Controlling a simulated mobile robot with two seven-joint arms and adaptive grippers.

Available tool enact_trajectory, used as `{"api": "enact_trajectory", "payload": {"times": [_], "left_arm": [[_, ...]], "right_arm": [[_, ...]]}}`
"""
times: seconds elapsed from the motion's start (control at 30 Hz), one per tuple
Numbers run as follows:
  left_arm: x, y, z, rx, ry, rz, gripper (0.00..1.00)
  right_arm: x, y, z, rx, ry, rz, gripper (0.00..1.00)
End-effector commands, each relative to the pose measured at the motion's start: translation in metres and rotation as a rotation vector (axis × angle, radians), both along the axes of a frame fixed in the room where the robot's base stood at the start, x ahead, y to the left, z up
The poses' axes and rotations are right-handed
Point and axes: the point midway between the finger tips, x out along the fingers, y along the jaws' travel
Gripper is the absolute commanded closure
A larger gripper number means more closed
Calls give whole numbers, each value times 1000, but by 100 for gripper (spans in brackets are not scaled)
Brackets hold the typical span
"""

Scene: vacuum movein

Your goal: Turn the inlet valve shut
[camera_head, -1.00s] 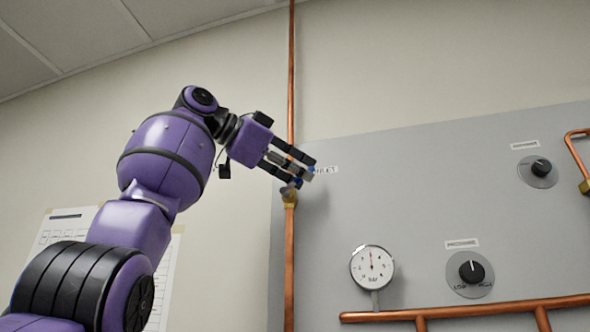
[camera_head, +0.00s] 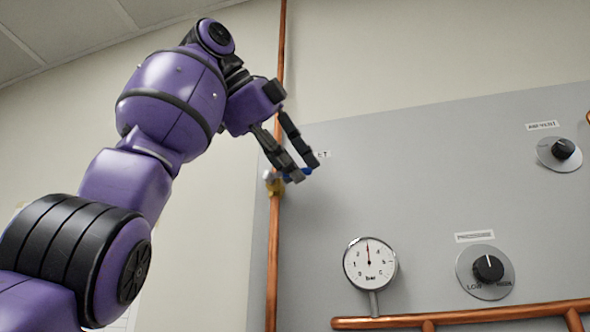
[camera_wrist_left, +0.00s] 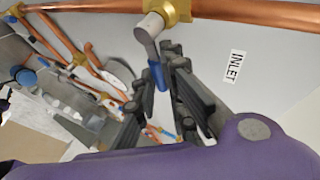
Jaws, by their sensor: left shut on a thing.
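The inlet valve has a brass body (camera_head: 275,187) on the upright copper pipe, at the left edge of the grey panel. Its blue-tipped lever (camera_head: 298,174) points right, across the pipe. My left gripper (camera_head: 300,166) comes down from the upper left and is shut on this lever; its fingers hide part of it. In the left wrist view the blue lever tip (camera_wrist_left: 157,75) lies between the fingers, and its grey stem runs up to the brass body (camera_wrist_left: 175,9). The INLET label (camera_wrist_left: 235,68) shows there too. My right gripper is out of view.
A round pressure gauge (camera_head: 370,263) stands below right, its needle near upright. Two black knobs (camera_head: 488,268) (camera_head: 562,149) sit further right on the panel (camera_head: 420,170). A copper pipe (camera_head: 460,316) runs along the bottom. The panel right of the gripper is clear.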

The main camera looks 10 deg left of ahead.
Motion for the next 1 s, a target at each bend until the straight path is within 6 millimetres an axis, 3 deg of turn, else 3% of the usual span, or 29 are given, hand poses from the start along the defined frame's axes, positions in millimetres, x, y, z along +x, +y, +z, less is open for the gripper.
{"api": "enact_trajectory", "payload": {"times": [0.43,0.47,0.53,0.83,1.0], "left_arm": [[0,0,-3,14,5,1,100],[0,0,-3,14,5,1,88],[0,0,-3,14,6,2,82],[-2,1,-1,11,2,1,82],[-18,8,10,11,1,2,82]], "right_arm": [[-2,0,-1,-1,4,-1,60],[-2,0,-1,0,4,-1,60],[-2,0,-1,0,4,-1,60],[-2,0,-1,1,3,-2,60],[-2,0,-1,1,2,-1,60]]}}
